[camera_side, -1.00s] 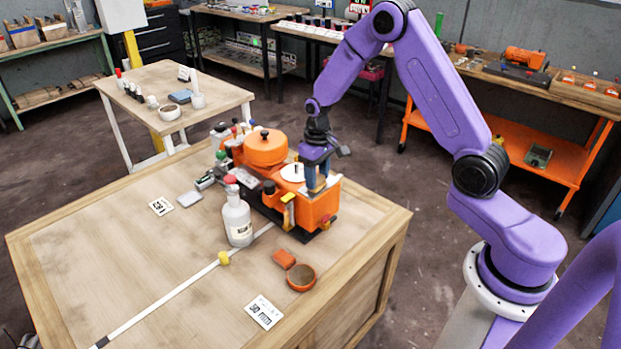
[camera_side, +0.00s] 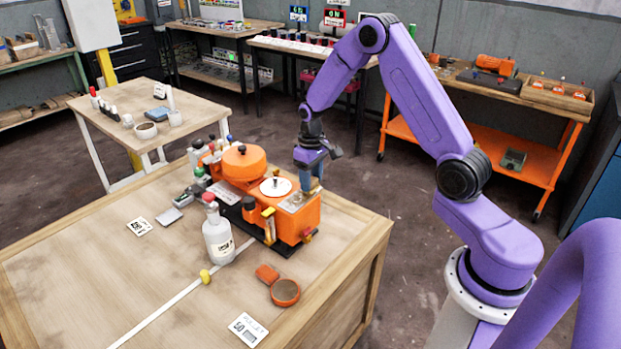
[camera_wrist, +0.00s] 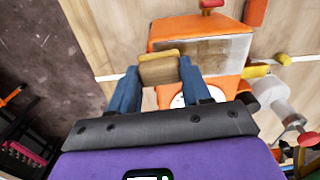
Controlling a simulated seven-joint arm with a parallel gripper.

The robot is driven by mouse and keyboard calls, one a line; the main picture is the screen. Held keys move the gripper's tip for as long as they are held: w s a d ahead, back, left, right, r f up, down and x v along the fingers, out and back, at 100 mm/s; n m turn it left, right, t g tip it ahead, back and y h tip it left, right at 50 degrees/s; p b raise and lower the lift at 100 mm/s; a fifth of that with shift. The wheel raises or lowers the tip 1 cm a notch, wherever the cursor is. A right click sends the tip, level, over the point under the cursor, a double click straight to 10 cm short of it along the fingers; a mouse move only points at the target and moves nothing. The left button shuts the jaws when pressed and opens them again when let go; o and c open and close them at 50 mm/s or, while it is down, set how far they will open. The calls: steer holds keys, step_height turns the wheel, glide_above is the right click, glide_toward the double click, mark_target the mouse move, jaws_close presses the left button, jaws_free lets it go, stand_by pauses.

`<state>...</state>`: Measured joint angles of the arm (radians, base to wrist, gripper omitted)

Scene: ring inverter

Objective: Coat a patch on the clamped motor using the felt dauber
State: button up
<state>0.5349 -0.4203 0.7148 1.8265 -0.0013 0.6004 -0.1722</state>
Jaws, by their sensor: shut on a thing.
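The orange motor (camera_side: 310,217) is clamped on the wooden bench; it also shows in the wrist view (camera_wrist: 180,27). Its flat top bears a rectangular patch (camera_wrist: 205,50), brownish and glossy in part; it also shows in the side view (camera_side: 297,202). My gripper (camera_side: 314,186) is at the motor's right end, near its top edge. In the wrist view its blue fingers (camera_wrist: 160,78) are shut on the felt dauber (camera_wrist: 159,70), a tan block with a yellowish edge. The dauber appears beside the patch; I cannot tell whether it touches the motor.
A white bottle (camera_side: 217,238) with a red cap stands before the motor. An orange round dish (camera_side: 285,292) and a small orange block (camera_side: 267,273) lie near the front edge. A yellow knob (camera_side: 205,276) sits on a white strip. The bench's left is mostly clear.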

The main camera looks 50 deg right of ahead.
steer(key=shift+a, duration=5.7)
steer(key=shift+w+d, duration=0.1)
steer(key=shift+w, duration=0.25)
steer(key=shift+d, duration=6)
steer(key=shift+a, duration=5.9)
steer(key=shift+a+r, duration=0.1)
steer(key=shift+a, duration=0.1)
step_height(320, 180, up, 8)
steer(key=shift+d, duration=0.1)
